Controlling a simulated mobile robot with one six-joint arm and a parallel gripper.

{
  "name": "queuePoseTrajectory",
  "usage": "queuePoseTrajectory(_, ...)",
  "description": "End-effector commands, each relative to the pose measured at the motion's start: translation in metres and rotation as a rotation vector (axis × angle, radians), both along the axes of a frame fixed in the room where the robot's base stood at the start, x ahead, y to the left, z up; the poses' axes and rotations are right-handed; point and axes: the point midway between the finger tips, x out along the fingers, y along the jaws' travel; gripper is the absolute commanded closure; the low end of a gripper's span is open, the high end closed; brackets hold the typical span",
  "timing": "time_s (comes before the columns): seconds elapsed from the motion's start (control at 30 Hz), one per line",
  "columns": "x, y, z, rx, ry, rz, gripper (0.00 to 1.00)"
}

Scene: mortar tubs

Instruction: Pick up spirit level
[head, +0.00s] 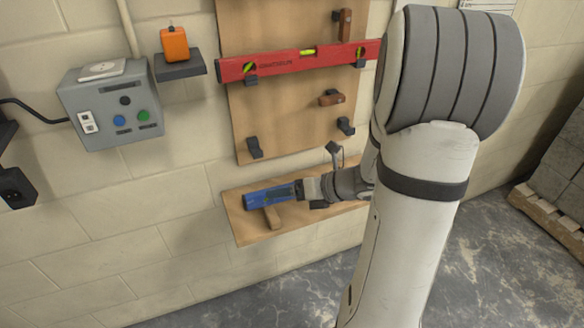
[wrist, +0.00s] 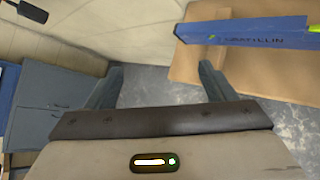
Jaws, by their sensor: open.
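A blue spirit level (head: 268,196) rests at the lower wooden board; its right part is hidden behind my gripper in the head view. In the wrist view the blue level (wrist: 245,32) crosses the upper right, beyond my right finger. A red spirit level (head: 300,63) hangs on black hooks on the upper board, its right end hidden by my arm. My gripper (head: 300,190) is in front of the blue level in the head view.
A wooden peg (head: 272,217) sticks out below the blue level. The upper board (head: 290,115) carries black hooks and wooden pegs. A grey control box (head: 112,105) and an orange device (head: 174,43) on a shelf are at left. Grey blocks (head: 562,160) sit on a pallet at right.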

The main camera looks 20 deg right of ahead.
Motion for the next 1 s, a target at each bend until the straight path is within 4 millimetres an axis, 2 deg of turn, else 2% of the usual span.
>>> queuePoseTrajectory(0.03,0.011,-0.025,-0.025,0.126,0.068,-0.169,0.23)
queuePoseTrajectory(0.1,0.024,-0.058,-0.042,0.296,0.142,-0.386,0.23)
queuePoseTrajectory(0.2,0.034,-0.099,-0.064,0.498,0.211,-0.628,0.23)
queuePoseTrajectory(0.3,0.036,-0.128,-0.079,0.637,0.247,-0.786,0.23)
queuePoseTrajectory(0.37,0.037,-0.139,-0.085,0.69,0.258,-0.844,0.23)
queuePoseTrajectory(0.5,0.045,-0.146,-0.093,0.737,0.269,-0.892,0.23)
queuePoseTrajectory(0.77,0.066,-0.139,-0.102,0.735,0.269,-0.888,0.23)
queuePoseTrajectory(1.0,0.096,-0.132,-0.12,0.732,0.268,-0.885,0.23)
